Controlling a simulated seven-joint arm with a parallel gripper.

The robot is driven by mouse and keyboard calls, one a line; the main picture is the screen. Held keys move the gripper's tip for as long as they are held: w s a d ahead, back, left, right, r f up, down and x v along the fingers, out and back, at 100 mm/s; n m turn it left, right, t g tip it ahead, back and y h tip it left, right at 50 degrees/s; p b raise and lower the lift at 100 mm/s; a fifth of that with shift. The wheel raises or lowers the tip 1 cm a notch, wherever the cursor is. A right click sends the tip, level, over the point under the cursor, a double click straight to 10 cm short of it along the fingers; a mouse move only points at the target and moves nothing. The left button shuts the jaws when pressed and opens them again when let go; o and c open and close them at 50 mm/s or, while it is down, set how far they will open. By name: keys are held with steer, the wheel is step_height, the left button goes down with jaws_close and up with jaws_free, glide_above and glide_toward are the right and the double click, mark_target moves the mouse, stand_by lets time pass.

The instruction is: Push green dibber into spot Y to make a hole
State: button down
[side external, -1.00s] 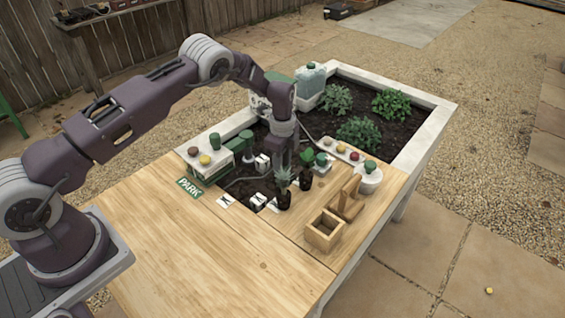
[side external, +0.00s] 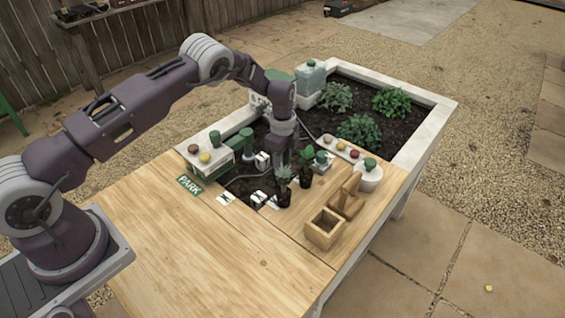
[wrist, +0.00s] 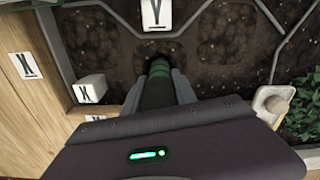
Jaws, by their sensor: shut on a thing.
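The green dibber (wrist: 159,68) is held between the fingers of my gripper (wrist: 160,85) in the wrist view. Its tip points at the dark soil just below the white marker Y (wrist: 155,14). The soil around the tip is dark, and whether the tip is in it cannot be told. In the side external view my gripper (side external: 281,158) hangs over the near end of the soil bed, behind small potted plants. The dibber's lower part is hidden there.
A white block marked X (wrist: 90,88) and a flat X label (wrist: 26,65) lie to the left in the wrist view. The front tabletop is clear.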

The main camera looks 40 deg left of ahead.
steer(key=shift+f, duration=0.5)
stand_by(1.0)
steer(key=shift+f, duration=0.75)
steer(key=shift+r, duration=6.25)
